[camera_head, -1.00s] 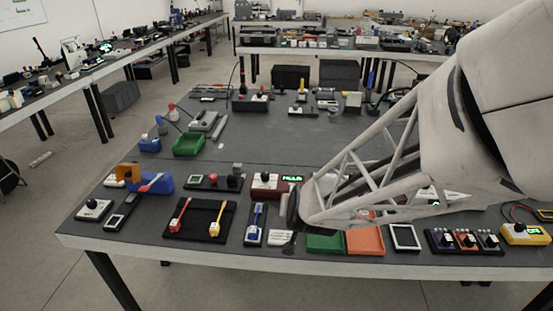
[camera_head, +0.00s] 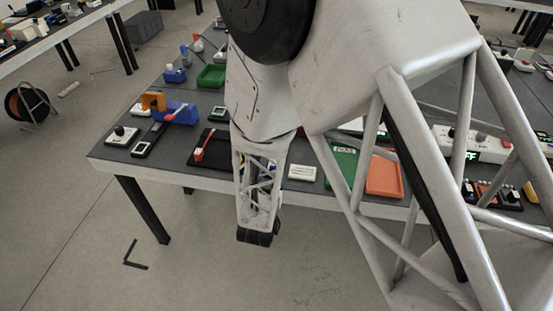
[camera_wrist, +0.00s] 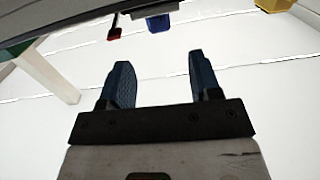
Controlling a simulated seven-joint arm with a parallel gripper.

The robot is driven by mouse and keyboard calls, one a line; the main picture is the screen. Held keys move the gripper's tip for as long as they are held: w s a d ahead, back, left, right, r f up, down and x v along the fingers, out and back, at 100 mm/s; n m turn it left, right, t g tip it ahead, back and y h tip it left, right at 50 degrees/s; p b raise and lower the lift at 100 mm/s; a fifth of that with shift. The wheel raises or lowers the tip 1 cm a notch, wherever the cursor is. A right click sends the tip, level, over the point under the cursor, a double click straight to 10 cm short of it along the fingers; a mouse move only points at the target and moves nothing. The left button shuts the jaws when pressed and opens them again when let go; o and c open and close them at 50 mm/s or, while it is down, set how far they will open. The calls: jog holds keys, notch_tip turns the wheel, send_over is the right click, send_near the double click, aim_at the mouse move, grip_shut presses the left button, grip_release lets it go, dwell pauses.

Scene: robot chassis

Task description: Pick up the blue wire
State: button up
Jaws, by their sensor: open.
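My gripper (camera_wrist: 160,62) shows in the wrist view with its two dark blue fingers wide apart and nothing between them. A blue piece (camera_wrist: 158,22) is at the top of the wrist view, beyond and above the fingertips and apart from them. I cannot tell if it is part of the blue wire. In the head view the blue wire is not clearly visible; my arm covers the middle front of the table. My wrist hangs in front of the table's front edge there, and the fingers cannot be made out.
A red-handled item (camera_head: 203,145) lies in a black tray (camera_head: 219,163) left of my arm. A green tray (camera_head: 341,163), an orange tray (camera_head: 384,178) and a white card (camera_head: 302,172) are to the right. Open floor lies in front of the table.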

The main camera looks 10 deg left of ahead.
jog(key=shift+s+a+f+t, duration=0.25)
jog(key=shift+s+f+t, duration=0.05)
jog(key=shift+s+f, duration=0.25)
jog(key=shift+w, duration=0.1)
jog(key=shift+w, duration=1.2)
jog(key=shift+w, duration=0.1)
jog(key=shift+w+d+f, duration=0.1)
jog(key=shift+w, duration=1.2)
jog(key=shift+w+d+f, duration=0.1)
jog(key=shift+w, duration=1.15)
grip_shut()
